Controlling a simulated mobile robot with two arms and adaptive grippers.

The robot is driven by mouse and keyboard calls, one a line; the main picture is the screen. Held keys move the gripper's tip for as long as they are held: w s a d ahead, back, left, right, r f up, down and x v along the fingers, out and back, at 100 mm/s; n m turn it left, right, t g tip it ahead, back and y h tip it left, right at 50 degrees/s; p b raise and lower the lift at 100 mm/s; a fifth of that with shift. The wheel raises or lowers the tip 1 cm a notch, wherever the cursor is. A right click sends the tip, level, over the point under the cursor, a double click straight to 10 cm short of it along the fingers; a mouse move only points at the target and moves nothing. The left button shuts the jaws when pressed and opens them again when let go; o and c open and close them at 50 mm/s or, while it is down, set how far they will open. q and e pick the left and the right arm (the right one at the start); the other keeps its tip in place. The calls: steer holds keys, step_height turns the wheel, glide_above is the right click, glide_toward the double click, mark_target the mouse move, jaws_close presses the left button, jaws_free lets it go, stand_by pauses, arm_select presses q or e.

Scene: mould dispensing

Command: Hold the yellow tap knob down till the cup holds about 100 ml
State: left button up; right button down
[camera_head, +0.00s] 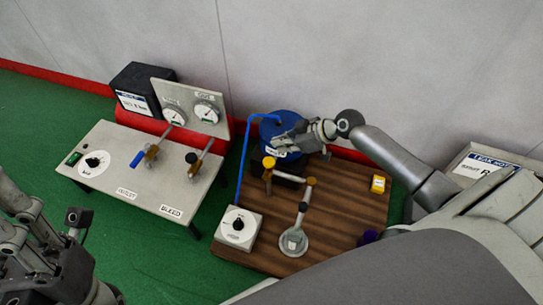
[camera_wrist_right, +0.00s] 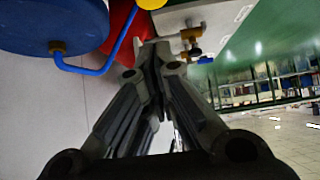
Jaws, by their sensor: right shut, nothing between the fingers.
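The yellow tap knob (camera_head: 268,162) sits on top of a tap at the left back of the wooden board. A grey pipe runs from the tap to the right and then forward. A small round pale vessel, seemingly the cup (camera_head: 293,243), is at the front end; its fill level is too small to read. My right gripper (camera_head: 279,144) is shut and empty, above and behind the knob, in front of the blue tank. It also shows in the wrist view (camera_wrist_right: 151,52). My left gripper (camera_head: 78,222) is at the lower left, away from the board; its opening is unclear.
The blue tank (camera_head: 270,126) stands behind the tap, with a blue tube (camera_head: 241,165) running down its left. A white dial box (camera_head: 238,229) is at the board's front left. The gauge bench (camera_head: 130,190) stands left.

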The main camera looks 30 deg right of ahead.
mark_target(271, 162)
steer(key=b+x, duration=0.1)
steer(key=x, duration=0.3)
steer(key=shift+w+a+f, duration=0.1)
steer(key=shift+a+f, duration=0.05)
steer(key=shift+f, duration=0.15)
step_height(271, 162, down, 2)
steer(key=shift+f+b, duration=0.25)
steer(key=shift+b, duration=0.6)
steer(key=shift+f, duration=0.6)
